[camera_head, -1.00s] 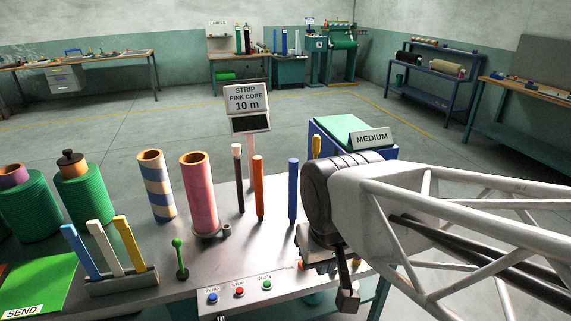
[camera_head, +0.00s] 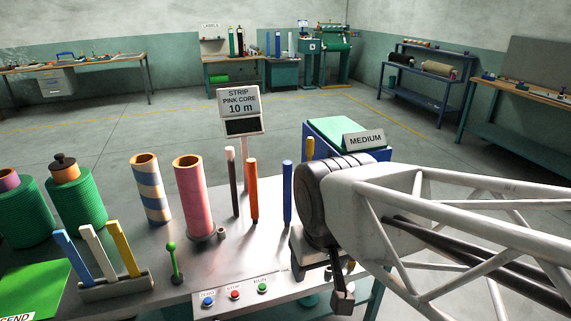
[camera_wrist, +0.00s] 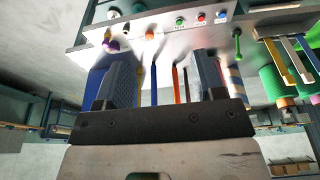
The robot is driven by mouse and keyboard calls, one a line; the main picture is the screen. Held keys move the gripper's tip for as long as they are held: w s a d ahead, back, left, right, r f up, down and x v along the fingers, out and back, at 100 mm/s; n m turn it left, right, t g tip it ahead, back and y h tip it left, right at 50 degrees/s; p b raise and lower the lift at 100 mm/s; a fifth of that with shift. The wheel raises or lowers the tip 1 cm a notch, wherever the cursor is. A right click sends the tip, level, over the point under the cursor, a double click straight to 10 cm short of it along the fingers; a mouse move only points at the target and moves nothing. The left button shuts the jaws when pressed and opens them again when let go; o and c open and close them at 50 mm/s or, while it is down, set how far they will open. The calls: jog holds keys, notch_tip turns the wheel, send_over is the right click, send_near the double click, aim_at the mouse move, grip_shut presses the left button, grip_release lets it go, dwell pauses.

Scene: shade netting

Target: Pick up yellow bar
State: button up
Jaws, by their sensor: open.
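An upright yellow bar (camera_head: 310,148) stands at the right of a row of bars in the head view, its lower part hidden behind my arm. A thin yellow strip, probably the same bar (camera_wrist: 140,97), shows beyond the fingers in the wrist view. Another yellow piece, a flat slanted bar (camera_head: 126,250), stands in a grey rack at the left with a blue and a white one. My gripper (camera_wrist: 162,82) is open and empty, its two fingers wide apart. In the head view its fingertips are hard to make out.
A blue bar (camera_head: 287,193), an orange bar (camera_head: 253,192) and a dark white-tipped bar (camera_head: 235,185) stand close by. A pink roll (camera_head: 193,200) and striped roll (camera_head: 151,190) stand left of them. A button panel (camera_head: 235,294) lines the front edge.

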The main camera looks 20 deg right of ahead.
jog(key=w+d+r+m, duration=0.2)
jog(key=w+r+m, duration=0.1)
jog(key=w, duration=0.5)
jog(key=w+d+r+m, duration=0.1)
jog(key=w+r+m, duration=0.15)
jog(key=w, duration=0.45)
jog(key=m+g, duration=0.3)
jog(key=m, duration=1.2)
send_over(311, 138)
jog(key=f, duration=0.4)
jog(key=s+f, duration=0.1)
jog(key=f, duration=0.1)
jog(key=shift+a+f, duration=0.15)
jog(key=shift+a, duration=0.25)
jog(key=shift+w+d+f, duration=0.2)
jog(key=shift+w+d, duration=0.1)
jog(key=shift+w, duration=0.1)
jog(key=shift+f, duration=1.3)
